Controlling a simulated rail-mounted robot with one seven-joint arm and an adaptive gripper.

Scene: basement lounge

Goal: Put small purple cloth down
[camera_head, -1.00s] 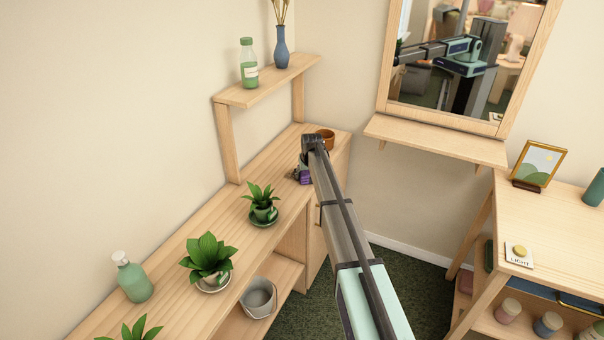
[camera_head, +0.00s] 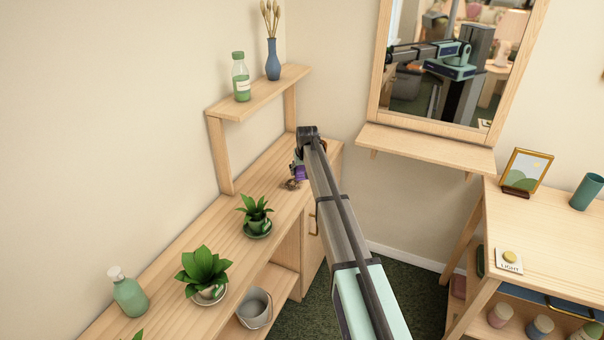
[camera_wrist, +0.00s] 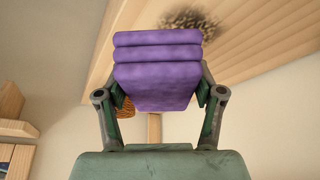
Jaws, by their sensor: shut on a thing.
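The small purple cloth (camera_wrist: 156,72) is a folded, layered bundle. My gripper (camera_wrist: 157,95) is shut on it, with a finger on each side in the wrist view. In the head view my gripper (camera_head: 302,160) is at the far end of the long wooden shelf unit (camera_head: 225,225), and the cloth (camera_head: 300,172) shows below it, partly hidden by my arm. The wrist view shows wooden shelf surface (camera_wrist: 240,40) beyond the cloth. I cannot tell the exact gap between cloth and wood.
Two potted plants (camera_head: 256,215) (camera_head: 204,270) and a green bottle (camera_head: 130,295) stand nearer. A raised shelf (camera_head: 262,92) overhangs the back. Bare wood (camera_head: 262,178) shows left of the cloth.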

